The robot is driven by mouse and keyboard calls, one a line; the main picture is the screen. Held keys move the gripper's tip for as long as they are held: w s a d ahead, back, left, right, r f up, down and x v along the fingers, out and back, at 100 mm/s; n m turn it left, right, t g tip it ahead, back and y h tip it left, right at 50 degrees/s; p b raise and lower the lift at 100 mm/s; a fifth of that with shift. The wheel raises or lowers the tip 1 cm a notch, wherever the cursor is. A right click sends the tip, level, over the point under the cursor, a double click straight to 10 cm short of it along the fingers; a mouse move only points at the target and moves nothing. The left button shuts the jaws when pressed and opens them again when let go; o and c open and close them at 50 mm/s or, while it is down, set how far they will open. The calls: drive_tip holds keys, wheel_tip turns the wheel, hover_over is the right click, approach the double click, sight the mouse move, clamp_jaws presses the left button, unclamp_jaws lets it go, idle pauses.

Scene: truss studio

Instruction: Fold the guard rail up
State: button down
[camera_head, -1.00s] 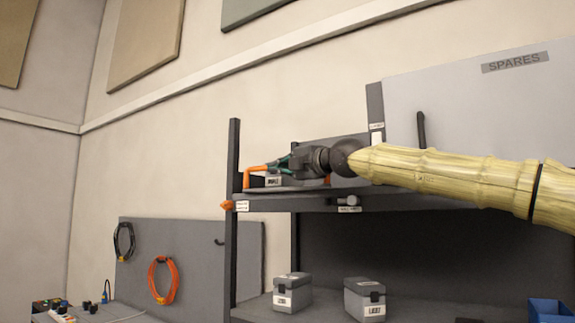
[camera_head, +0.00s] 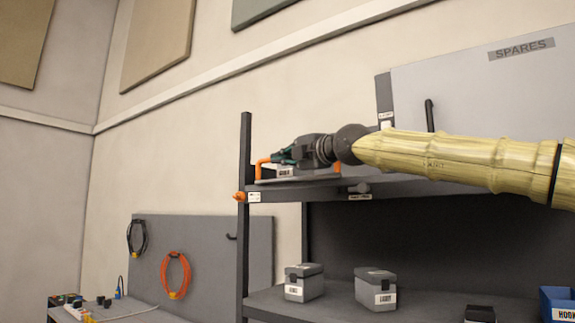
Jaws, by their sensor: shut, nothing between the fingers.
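The upper shelf of a dark rack has a dark front bar (camera_head: 300,195) with an orange knob (camera_head: 239,197) at its left end, white labels and a small grey knob (camera_head: 362,188). I cannot tell surely whether this bar is the guard rail. An orange bent bar (camera_head: 262,167) stands above the shelf at the left, partly hidden by my gripper. My gripper (camera_head: 279,158), dark with teal fingers, is shut and empty. It points left, close to the orange bar; contact cannot be told. A labelled grey piece (camera_head: 285,172) shows just below the fingers.
My arm crosses the upper shelf from the right. A grey SPARES panel (camera_head: 490,110) with a dark upright handle (camera_head: 429,115) stands behind it. Two lidded grey boxes (camera_head: 304,283) (camera_head: 376,289) and a blue bin (camera_head: 558,303) are on the lower shelf. A pegboard (camera_head: 225,265) holds coiled cables.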

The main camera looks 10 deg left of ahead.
drive_tip(key=b+v, duration=0.2)
drive_tip(key=v, duration=0.7)
drive_tip(key=shift+d, duration=0.3)
